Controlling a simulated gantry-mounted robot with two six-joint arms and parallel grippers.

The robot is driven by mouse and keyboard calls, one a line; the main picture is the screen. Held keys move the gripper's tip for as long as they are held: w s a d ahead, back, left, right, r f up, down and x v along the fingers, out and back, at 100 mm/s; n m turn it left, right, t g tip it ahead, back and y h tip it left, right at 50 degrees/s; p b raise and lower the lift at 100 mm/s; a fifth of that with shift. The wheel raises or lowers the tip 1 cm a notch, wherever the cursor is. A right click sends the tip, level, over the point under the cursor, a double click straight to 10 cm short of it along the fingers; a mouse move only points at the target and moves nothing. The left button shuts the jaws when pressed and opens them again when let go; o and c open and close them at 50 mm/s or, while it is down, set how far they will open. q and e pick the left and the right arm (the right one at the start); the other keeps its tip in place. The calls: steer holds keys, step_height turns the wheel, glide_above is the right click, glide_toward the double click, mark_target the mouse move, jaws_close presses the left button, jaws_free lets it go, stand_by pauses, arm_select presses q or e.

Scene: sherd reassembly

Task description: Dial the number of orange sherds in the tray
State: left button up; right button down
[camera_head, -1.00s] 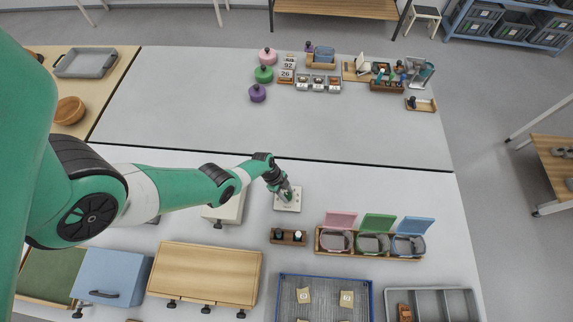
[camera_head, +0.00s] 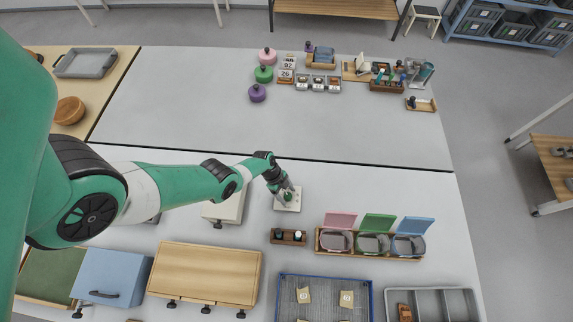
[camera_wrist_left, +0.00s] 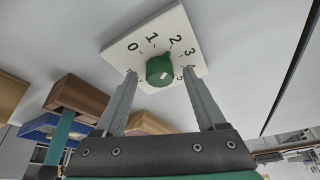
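A white dial plate (camera_head: 295,203) lies on the near table, with a green knob (camera_head: 288,196) on it. In the left wrist view the plate (camera_wrist_left: 125,50) shows black numbers from 0 upward around the green knob (camera_wrist_left: 159,68). A small white mark shows on the knob; which number it points to I cannot tell. My left gripper (camera_head: 284,188) is over the dial, its fingers (camera_wrist_left: 159,76) apart on either side of the knob with gaps. A blue-rimmed tray (camera_head: 372,297) holds beige labelled pieces. A grey compartment tray (camera_head: 455,289) holds an orange-brown piece (camera_head: 404,312).
A dark wooden block with knobs (camera_head: 288,237) and bins with pink, green and blue lids (camera_head: 374,224) stand near the dial. A wooden box (camera_head: 205,273) and a blue box (camera_head: 112,277) are at the front left.

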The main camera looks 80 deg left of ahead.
arm_select(q)
steer(key=p+v, duration=1.1)
steer(key=shift+r, duration=0.3)
steer(key=shift+a, duration=0.1)
